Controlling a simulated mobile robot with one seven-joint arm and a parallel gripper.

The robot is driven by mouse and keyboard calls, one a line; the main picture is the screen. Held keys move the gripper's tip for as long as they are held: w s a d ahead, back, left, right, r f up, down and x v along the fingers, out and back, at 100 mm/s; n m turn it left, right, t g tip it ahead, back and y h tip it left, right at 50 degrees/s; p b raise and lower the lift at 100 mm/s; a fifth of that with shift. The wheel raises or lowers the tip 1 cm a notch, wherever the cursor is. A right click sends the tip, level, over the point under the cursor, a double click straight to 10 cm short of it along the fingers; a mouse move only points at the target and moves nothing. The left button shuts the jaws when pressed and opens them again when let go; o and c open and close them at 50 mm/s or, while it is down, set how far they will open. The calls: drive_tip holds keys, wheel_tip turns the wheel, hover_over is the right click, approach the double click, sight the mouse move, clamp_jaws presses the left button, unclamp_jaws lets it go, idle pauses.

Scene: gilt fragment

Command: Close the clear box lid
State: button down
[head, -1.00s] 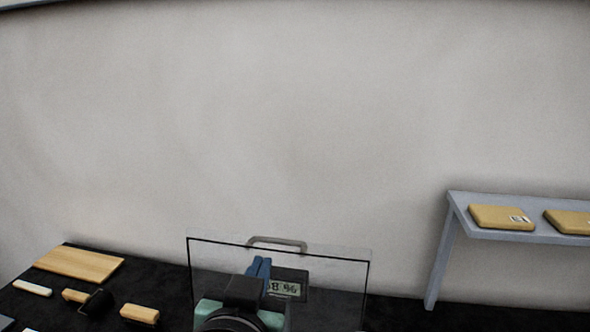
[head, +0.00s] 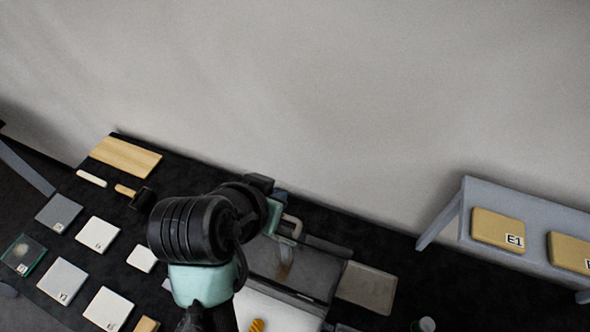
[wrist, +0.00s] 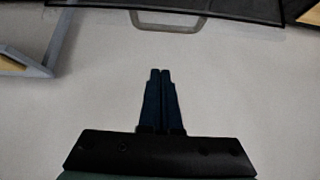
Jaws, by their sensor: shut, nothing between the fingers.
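The clear lid (head: 318,262) of the box stands raised at the back of the box in the head view; its exact angle is hard to tell. Its grey handle (head: 292,224) is on its upper edge. The pale box (head: 275,312) below is partly hidden by my arm and cut by the picture's bottom edge. In the wrist view, the handle (wrist: 165,30) and the lid's dark edge lie at the top, beyond my fingertips. My gripper (wrist: 161,72) is shut and empty, apart from the handle in that view. In the head view, my arm mostly hides it.
A flat beige panel (head: 367,287) lies right of the box. A grey shelf (head: 525,252) with tan blocks, one marked E1 (head: 497,228), stands at right. The wall is close behind.

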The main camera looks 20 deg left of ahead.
sight(275, 247)
drive_tip(key=w+f+p, duration=0.1)
drive_tip(key=f, duration=0.1)
drive_tip(key=w+f+p, duration=0.1)
drive_tip(key=f+p, duration=0.1)
drive_tip(key=f, duration=0.1)
drive_tip(key=f+p, duration=0.2)
drive_tip(key=shift+w+f, duration=0.15)
drive_tip(key=shift+w, duration=0.25)
drive_tip(key=shift+s+f+p, duration=0.1)
drive_tip(key=shift+s+p, duration=0.3)
drive_tip(key=shift+p, duration=0.05)
drive_tip(key=shift+f+b, duration=0.15)
drive_tip(key=shift+b, duration=0.45)
